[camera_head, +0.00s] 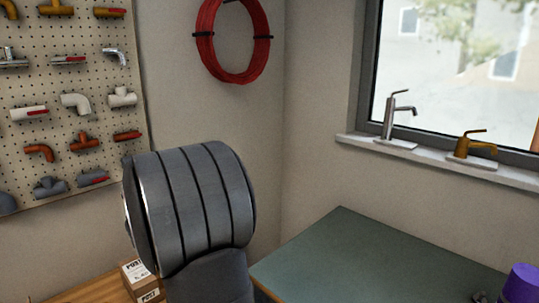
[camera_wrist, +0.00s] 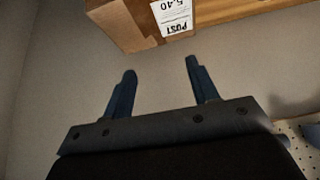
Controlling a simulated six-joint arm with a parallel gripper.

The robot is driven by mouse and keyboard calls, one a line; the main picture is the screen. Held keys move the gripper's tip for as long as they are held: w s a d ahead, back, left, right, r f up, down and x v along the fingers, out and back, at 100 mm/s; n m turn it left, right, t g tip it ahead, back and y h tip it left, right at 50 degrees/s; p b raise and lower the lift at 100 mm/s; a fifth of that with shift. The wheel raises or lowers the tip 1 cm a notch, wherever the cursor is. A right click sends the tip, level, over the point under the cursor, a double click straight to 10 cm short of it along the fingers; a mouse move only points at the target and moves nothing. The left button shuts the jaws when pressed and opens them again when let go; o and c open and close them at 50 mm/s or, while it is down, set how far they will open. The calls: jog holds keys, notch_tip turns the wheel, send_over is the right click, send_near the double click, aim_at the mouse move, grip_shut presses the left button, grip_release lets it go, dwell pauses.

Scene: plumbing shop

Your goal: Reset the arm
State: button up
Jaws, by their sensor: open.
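My gripper (camera_wrist: 160,95) shows in the wrist view with its two dark blue fingers apart and nothing between them. The plain wall lies behind the fingers. The wrist view is turned over, with a cardboard box and a wooden surface at its top edge. In the head view a large grey ribbed part of my arm stands in the middle, and my gripper is not visible there.
A cardboard box (camera_head: 139,277) with a label stands on a wooden surface (camera_head: 88,293) at lower left. A pegboard (camera_head: 60,130) holds pipe fittings. A green-topped table (camera_head: 350,262) is at right, with a purple object (camera_head: 521,284). Faucets (camera_head: 396,118) stand on the windowsill (camera_head: 440,167).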

jog(key=w+d+m+h, duration=0.1)
jog(key=w+d+m, duration=0.1)
jog(key=d, duration=0.7)
jog(key=shift+w+r+t, duration=0.15)
jog(key=shift+w+t, duration=0.25)
jog(key=shift+w, duration=0.15)
jog(key=s+a+n+g+y, duration=0.1)
jog(key=s+a, duration=0.3)
jog(key=a, duration=0.5)
jog(key=s+a+n, duration=0.3)
jog(key=s+a, duration=0.2)
jog(key=a, duration=0.5)
jog(key=shift+a+f+g+y, duration=0.3)
jog(key=shift+f+g+y, duration=0.05)
jog(key=shift+g+y, duration=0.05)
jog(key=shift+d, duration=0.1)
